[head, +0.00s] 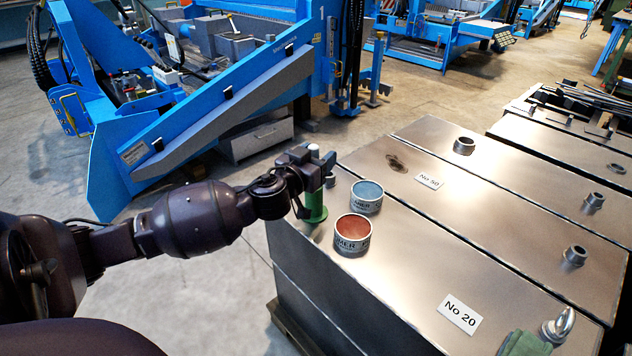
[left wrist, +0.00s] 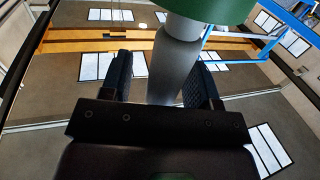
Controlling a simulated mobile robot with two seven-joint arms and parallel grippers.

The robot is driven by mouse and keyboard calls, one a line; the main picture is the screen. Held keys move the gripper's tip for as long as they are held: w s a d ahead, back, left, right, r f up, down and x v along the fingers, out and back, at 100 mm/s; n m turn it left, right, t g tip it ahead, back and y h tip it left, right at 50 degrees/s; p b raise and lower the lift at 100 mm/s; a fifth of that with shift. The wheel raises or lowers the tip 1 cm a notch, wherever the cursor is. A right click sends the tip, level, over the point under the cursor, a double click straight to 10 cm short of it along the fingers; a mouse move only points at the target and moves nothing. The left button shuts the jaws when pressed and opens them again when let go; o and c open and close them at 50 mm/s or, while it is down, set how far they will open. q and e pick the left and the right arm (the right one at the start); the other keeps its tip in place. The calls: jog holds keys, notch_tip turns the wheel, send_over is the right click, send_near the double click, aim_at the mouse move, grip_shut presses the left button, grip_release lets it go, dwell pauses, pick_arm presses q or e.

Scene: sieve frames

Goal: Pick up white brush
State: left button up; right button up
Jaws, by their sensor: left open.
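My left gripper (head: 314,182) is at the left edge of the metal worktop and is open. In the left wrist view, a pale grey-white upright shaft (left wrist: 176,62), apparently the white brush, stands between the two open fingers (left wrist: 160,75). A narrow gap shows on each side of it, and contact cannot be told. A green round part (left wrist: 205,9) is at the shaft's end in that view. In the head view a green cylinder (head: 315,209) shows just below the gripper, and the gripper hides most of the shaft. My right gripper is not in view.
A blue-topped tin (head: 366,197) and a red-topped tin (head: 352,235) stand close right of the gripper. The metal worktop (head: 420,240) carries several steel rings, label cards (head: 460,314) and an eye bolt (head: 557,325). A green object (head: 524,345) lies at the near right. Blue machines stand behind.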

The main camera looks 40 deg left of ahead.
pick_arm(q)
jog(key=shift+w, duration=0.15)
jog(key=shift+r, duration=0.1)
jog(key=c, duration=1)
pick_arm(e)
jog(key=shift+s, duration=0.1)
pick_arm(q)
jog(key=shift+r, duration=0.1)
jog(key=shift+c, duration=0.2)
